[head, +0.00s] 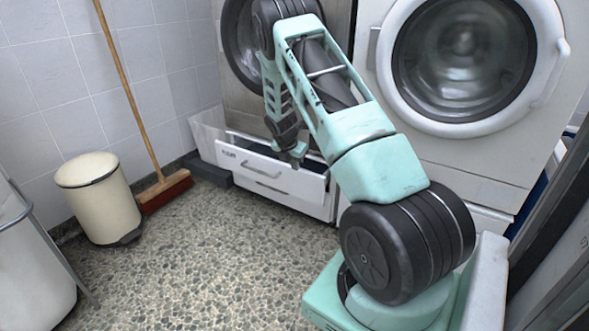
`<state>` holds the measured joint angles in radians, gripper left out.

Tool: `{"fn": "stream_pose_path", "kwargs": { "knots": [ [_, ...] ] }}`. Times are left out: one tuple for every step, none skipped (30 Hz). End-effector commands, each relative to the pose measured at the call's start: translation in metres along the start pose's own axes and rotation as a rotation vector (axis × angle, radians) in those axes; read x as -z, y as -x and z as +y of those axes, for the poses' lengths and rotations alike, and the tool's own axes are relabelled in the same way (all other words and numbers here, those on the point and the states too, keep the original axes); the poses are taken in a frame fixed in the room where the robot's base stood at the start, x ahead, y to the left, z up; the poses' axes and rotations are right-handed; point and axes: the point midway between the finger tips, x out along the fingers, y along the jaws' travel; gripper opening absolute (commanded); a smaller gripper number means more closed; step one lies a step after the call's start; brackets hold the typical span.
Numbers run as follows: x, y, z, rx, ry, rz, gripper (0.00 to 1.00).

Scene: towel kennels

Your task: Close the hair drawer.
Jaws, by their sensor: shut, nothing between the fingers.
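The hair drawer (243,163) is a white drawer with a dark label at its left and a grey bar handle (262,168). It is low under the left washing machine and stands pulled out, with a dark opening behind its front. My gripper (296,161) points down at the drawer's top edge, right of the handle. It is shut and holds nothing.
A broom (166,188) leans on the tiled wall beside a cream pedal bin (98,198). A second front-loading machine (455,150) stands at the right. A pale rounded container (30,265) is at the left edge. The pebbled floor (215,255) before the drawer is clear.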

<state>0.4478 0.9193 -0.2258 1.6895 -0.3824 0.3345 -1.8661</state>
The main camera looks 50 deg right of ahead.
Motion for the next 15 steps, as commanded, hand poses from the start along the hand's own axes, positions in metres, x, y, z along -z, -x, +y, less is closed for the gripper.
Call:
{"fn": "stream_pose_path", "kwargs": {
  "knots": [
    [0.002,-0.017,-0.001,0.002,-0.001,0.001,0.0],
    [0.003,-0.023,-0.001,0.002,-0.001,0.001,0.0],
    [0.003,-0.032,-0.001,0.002,-0.001,0.001,0.0],
    [0.003,-0.038,-0.001,0.002,-0.001,0.001,0.0],
    [0.003,-0.045,-0.001,0.002,-0.001,0.001,0.0],
    [0.003,-0.053,-0.001,0.002,-0.001,0.0,0.0],
    [0.002,-0.059,-0.001,0.002,-0.002,0.0,0.0],
    [0.002,-0.066,-0.001,0.002,-0.002,0.001,0.0],
    [0.002,-0.073,-0.001,0.002,-0.002,0.0,0.0],
    [0.002,-0.079,-0.001,0.002,-0.002,0.0,0.0],
    [0.0,-0.082,0.0,0.001,-0.002,-0.001,0.0],
    [-0.009,-0.082,0.0,-0.002,-0.005,-0.003,0.0],
    [-0.014,-0.084,0.0,-0.003,-0.006,-0.003,0.0],
    [-0.018,-0.085,0.0,-0.002,-0.005,-0.002,0.0],
    [-0.022,-0.086,0.0,-0.001,-0.005,-0.002,0.0]
  ]
}}
